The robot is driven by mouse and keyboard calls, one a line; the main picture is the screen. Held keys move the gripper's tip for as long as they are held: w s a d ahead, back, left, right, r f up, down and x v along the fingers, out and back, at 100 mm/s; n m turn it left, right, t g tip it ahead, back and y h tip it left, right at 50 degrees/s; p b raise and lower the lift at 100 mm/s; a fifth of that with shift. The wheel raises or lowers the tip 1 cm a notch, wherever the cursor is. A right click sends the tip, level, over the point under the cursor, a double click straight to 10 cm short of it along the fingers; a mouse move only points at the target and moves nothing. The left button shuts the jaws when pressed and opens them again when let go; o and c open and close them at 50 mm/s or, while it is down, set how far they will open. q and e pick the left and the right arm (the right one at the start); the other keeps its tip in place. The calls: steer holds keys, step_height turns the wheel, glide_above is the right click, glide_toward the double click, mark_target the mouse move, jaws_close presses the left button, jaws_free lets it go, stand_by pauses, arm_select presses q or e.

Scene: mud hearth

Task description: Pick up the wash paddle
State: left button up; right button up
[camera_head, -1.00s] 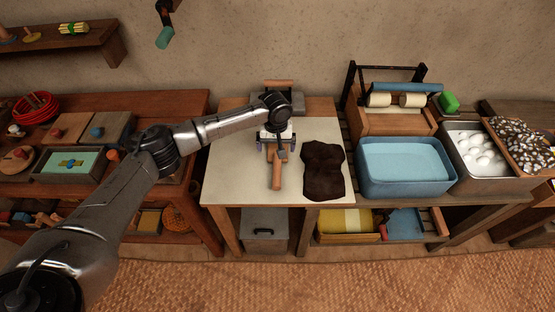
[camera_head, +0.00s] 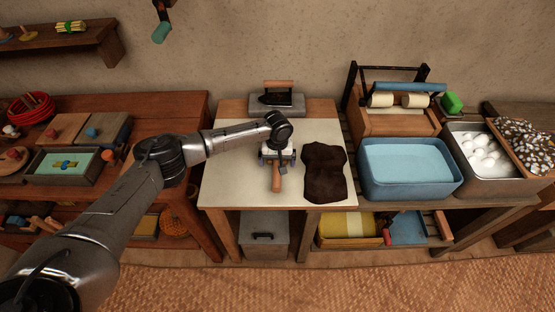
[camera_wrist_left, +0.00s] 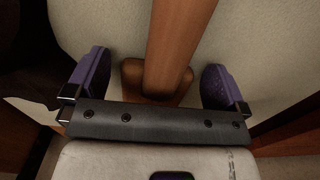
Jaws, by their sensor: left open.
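A wooden wash paddle (camera_head: 277,181) lies on the pale top of the middle table (camera_head: 226,172), its narrow brown end toward the front. My left gripper (camera_head: 277,157) is over its far part, which is hidden beneath the hand. In the left wrist view the brown wood of the paddle (camera_wrist_left: 178,45) runs between the two purple-padded fingers. Those fingers of my left gripper (camera_wrist_left: 155,82) are spread, with a gap on each side of the wood. My right gripper is not in view.
A dark brown hide-like piece (camera_head: 325,172) lies just right of the paddle. A flat iron on a grey block (camera_head: 288,103) stands behind. A blue basin (camera_head: 408,168) is further right, and a cluttered wooden bench is at left. Pale table surface left of the paddle is bare.

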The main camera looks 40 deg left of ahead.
arm_select(q)
steer(key=shift+c, duration=0.5)
steer(key=c, duration=0.9)
steer(key=shift+r, duration=0.5)
step_height(320, 180, up, 4)
steer(key=shift+f+p, duration=0.2)
steer(key=shift+p, duration=0.8)
steer(key=shift+w+d+r, duration=1)
steer(key=shift+w+r, duration=0.05)
steer(key=shift+w, duration=0.65)
steer(key=shift+w+d+r, duration=0.95)
steer(key=shift+w+r, duration=0.15)
steer(key=shift+w, duration=0.55)
steer(key=shift+w+d+r, duration=1)
steer(key=shift+w+r, duration=0.05)
steer(key=shift+w, duration=0.65)
